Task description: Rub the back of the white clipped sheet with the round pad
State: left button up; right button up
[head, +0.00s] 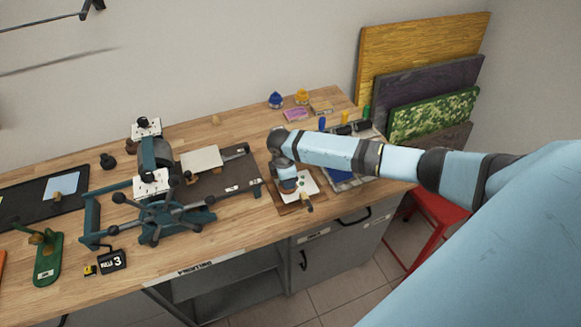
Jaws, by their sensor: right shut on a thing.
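A white sheet (309,184) lies on a small brown wooden board (285,197) near the front edge of the bench. A small clip-like piece (308,206) sits at the sheet's front edge. My right gripper (289,187) points down over the left part of the sheet and hides some of it. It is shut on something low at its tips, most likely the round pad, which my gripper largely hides. I cannot tell whether it touches the sheet. My left gripper is out of view.
A press with a spoked wheel (160,217) stands left of the board, its flat bed (226,180) close by. A blue-and-white tray area (342,181) and dark rollers (350,128) lie behind my right arm. A red stool (436,215) stands right of the bench.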

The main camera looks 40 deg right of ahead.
jog(key=shift+r, duration=3.5)
